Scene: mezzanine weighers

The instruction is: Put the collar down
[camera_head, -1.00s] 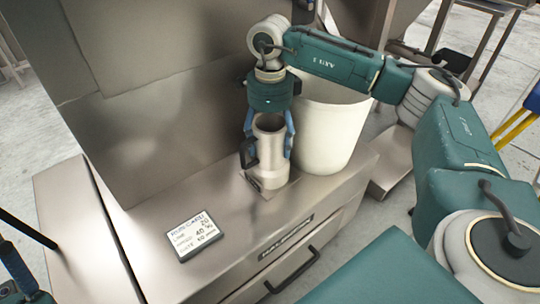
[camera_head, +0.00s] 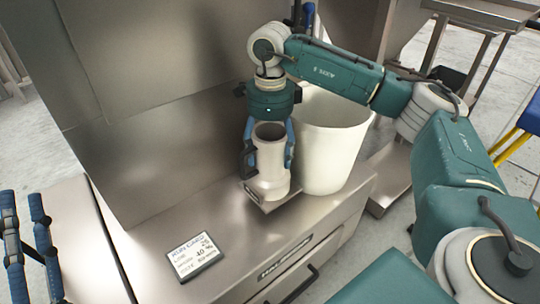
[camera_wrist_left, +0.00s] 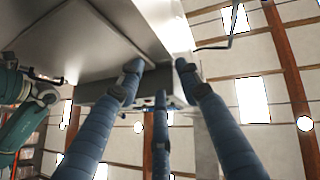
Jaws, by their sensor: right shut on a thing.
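I cannot tell whether the flange touches the steel. My left gripper (camera_head: 23,203) shows at the left edge, its fingers apart with nothing between them. The left wrist view also shows its blue fingers (camera_wrist_left: 158,70) spread and empty.
A white bin (camera_head: 332,140) stands close to the right of the collar. A run card (camera_head: 195,257) lies on the steel top (camera_head: 150,235), front left of the collar. A tall steel housing (camera_head: 150,130) rises behind. A drawer with a black handle (camera_head: 290,285) is in front.

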